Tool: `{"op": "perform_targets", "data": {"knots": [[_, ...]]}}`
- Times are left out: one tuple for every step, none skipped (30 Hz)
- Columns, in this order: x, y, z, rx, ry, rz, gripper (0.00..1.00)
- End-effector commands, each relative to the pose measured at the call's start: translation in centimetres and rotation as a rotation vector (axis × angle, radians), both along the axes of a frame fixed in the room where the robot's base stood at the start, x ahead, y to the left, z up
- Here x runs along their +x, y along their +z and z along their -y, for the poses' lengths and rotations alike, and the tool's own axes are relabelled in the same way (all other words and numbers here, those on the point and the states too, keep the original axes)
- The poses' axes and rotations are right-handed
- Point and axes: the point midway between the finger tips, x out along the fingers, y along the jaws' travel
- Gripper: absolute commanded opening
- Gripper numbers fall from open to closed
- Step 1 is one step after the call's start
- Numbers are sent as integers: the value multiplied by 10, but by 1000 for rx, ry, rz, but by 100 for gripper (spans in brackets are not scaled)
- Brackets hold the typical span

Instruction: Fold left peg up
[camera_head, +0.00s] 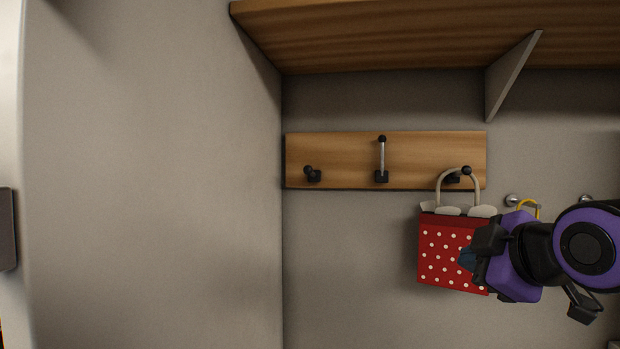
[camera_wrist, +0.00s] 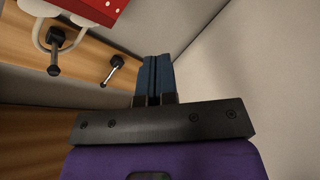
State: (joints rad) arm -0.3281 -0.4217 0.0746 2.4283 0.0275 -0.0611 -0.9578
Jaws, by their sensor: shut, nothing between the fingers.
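The left peg (camera_head: 312,175) is a short dark peg at the left end of the wooden board (camera_head: 345,150). It juts out from the board toward the camera. I cannot make it out in the wrist view, where the fingers may cover it. My gripper (camera_head: 466,259) is in front of the red bag in the head view, well right of and lower than the left peg. Its blue fingers (camera_wrist: 157,66) are together with nothing between them.
The middle peg (camera_head: 381,160) stands folded up. The dotted red bag (camera_head: 443,252) hangs by its handle from the right peg (camera_head: 466,171). A wooden shelf (camera_head: 400,38) with a bracket (camera_head: 510,78) is above. The wall (camera_head: 150,180) stands to the left. Space below the left peg is clear.

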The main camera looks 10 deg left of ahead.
Motion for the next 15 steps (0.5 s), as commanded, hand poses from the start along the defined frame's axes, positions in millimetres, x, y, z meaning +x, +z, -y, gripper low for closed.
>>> {"op": "perform_targets", "data": {"knots": [[6, 4, -18, -36, 57, 68, 0], [9, 7, -28, -61, 88, 115, 0], [13, 12, -41, -92, 126, 177, 0], [15, 15, -51, -114, 153, 225, 0], [17, 19, -61, -135, 179, 273, 0], [19, 23, -74, -163, 210, 338, 0], [20, 27, -84, -184, 231, 386, 0], [20, 30, -94, -205, 252, 437, 0], [20, 34, -106, -231, 276, 502, 0], [20, 36, -116, -250, 292, 551, 0], [19, 39, -125, -268, 305, 599, 0], [18, 43, -137, -289, 320, 661, 0], [17, 46, -144, -305, 329, 706, 0], [15, 48, -152, -321, 337, 747, 0], [13, 51, -161, -339, 342, 801, 0]]}}
